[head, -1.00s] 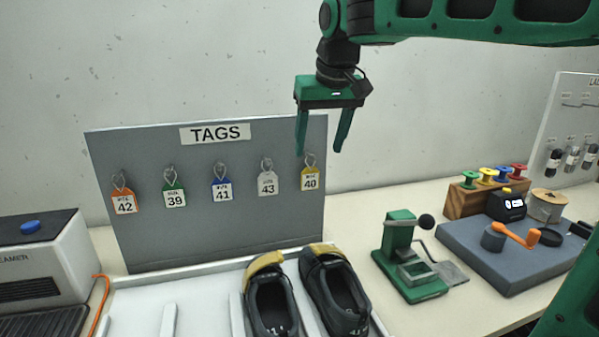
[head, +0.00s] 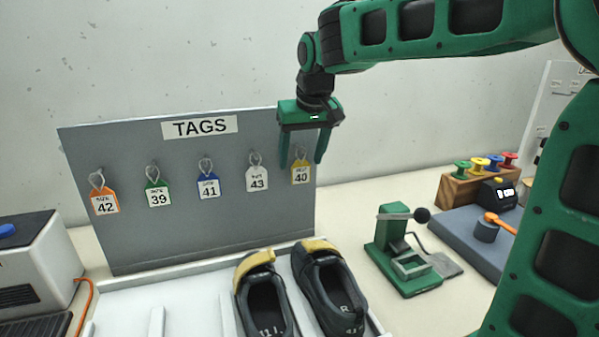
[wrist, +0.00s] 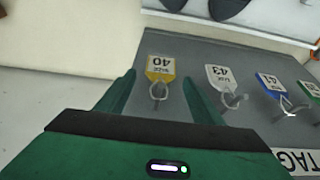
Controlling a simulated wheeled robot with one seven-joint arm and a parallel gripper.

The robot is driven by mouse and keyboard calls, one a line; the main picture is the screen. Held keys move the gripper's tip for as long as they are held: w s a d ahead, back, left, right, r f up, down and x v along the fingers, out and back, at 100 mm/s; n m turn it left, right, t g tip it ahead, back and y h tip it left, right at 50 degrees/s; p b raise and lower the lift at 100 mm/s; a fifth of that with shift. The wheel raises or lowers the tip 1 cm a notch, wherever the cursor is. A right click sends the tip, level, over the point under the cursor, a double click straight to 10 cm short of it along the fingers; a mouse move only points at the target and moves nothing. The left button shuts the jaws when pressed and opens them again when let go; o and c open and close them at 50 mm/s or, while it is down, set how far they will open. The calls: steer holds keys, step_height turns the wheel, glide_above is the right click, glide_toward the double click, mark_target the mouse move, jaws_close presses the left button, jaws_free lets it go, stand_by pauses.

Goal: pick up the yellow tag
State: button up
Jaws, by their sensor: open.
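The yellow tag (head: 300,173), marked size 40, hangs by its loop from a peg at the right end of the grey TAGS board (head: 130,235). My gripper (head: 302,166) is open and empty, its fingers pointing down, and overlaps the tag's place in the head view. In the wrist view the yellow tag (wrist: 160,70) shows upside down beyond the open fingers (wrist: 158,85), roughly between them. The fingers do not visibly touch it. The white tag 43 (wrist: 222,78) shows just right of the right finger.
Blue tag 41 (head: 208,187), green tag 39 (head: 157,194) and orange tag 42 (head: 104,201) hang farther left. Dark shoes (head: 330,290) stand in a white tray (head: 130,300) below. A green press (head: 400,255) stands on the table to the right.

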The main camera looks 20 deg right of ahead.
steer(key=shift+x, duration=1.1)
steer(key=c, duration=1.1)
steer(key=shift+r, duration=0.1)
